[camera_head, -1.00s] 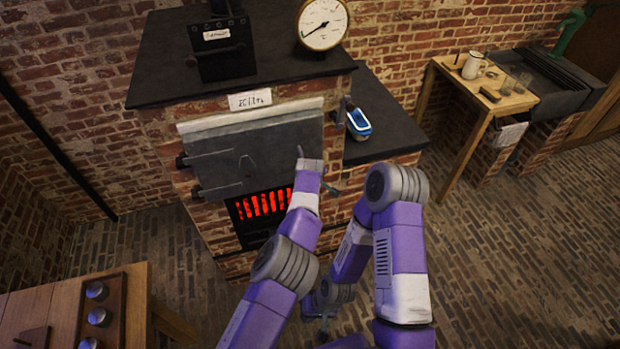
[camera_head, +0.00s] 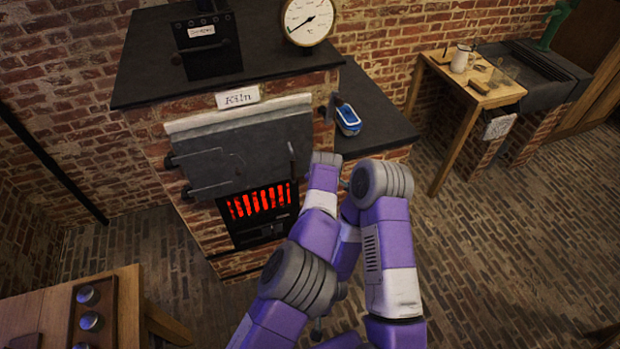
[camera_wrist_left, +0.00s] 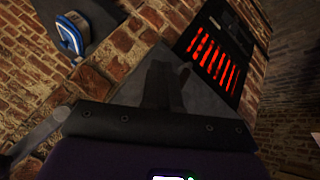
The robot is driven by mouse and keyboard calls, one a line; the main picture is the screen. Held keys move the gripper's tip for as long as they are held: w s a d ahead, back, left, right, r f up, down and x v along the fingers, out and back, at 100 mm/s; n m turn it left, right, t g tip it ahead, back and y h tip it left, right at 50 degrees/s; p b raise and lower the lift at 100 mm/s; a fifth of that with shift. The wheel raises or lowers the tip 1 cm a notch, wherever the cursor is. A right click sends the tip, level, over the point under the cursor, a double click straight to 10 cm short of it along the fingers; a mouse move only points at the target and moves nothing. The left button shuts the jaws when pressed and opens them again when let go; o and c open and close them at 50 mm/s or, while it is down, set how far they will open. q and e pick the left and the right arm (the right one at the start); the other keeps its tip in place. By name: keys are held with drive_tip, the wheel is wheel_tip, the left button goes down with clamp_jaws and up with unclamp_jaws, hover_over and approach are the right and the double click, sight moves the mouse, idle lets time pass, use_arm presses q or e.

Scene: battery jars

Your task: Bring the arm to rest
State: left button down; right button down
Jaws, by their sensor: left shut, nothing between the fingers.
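My left arm rises from the bottom in the head view, its wrist beside the right edge of the kiln door (camera_head: 240,150). The left gripper (camera_wrist_left: 163,85) shows as dark fingers in the left wrist view, shut with nothing between them, in front of a grey panel. In the head view its fingers are hard to make out. My right arm is folded, its bend raised and its forearm mostly hidden behind the left arm. Whether the right gripper is open or shut cannot be seen.
The brick kiln has a glowing red grate (camera_head: 260,203). A blue-and-white device (camera_head: 348,120) stands on the dark side ledge (camera_head: 375,120). A wooden table (camera_head: 55,310) is at lower left, another (camera_head: 487,95) at back right. The brick floor at right is clear.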

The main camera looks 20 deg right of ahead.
use_arm(q)
drive_tip(key=shift+s+d+r, duration=0.25)
drive_tip(key=shift+s+r, duration=0.05)
drive_tip(key=shift+r, duration=0.25)
drive_tip(key=shift+s+d+r, duration=0.25)
drive_tip(key=shift+s+r, duration=0.05)
drive_tip(key=shift+r, duration=0.2)
drive_tip(key=w+a+f+n+g+y+b, duration=0.1)
drive_tip(key=w+a+f, duration=0.1)
drive_tip(key=a+f, duration=0.75)
drive_tip(key=w+a+f+g+y+b, duration=0.1)
drive_tip(key=w+a+f, duration=0.1)
drive_tip(key=a+f, duration=0.8)
drive_tip(key=s+a+f+g, duration=0.1)
drive_tip(key=s+a+f, duration=0.2)
drive_tip(key=a, duration=0.3)
drive_tip(key=s+a+f+g, duration=0.1)
drive_tip(key=s+a+f, duration=0.1)
drive_tip(key=a, duration=0.4)
drive_tip(key=s+a+f+g+b, duration=0.1)
drive_tip(key=s+a+f, duration=0.3)
drive_tip(key=s, duration=0.3)
drive_tip(key=s+a+f+g+b, duration=0.1)
drive_tip(key=s+a+f, duration=0.25)
drive_tip(key=s, duration=0.25)
drive_tip(key=s+r+m+h+b, duration=0.1)
drive_tip(key=s+m+h, duration=0.2)
drive_tip(key=s, duration=1.2)
drive_tip(key=shift+r+b, duration=0.3)
drive_tip(key=shift+b, duration=0.05)
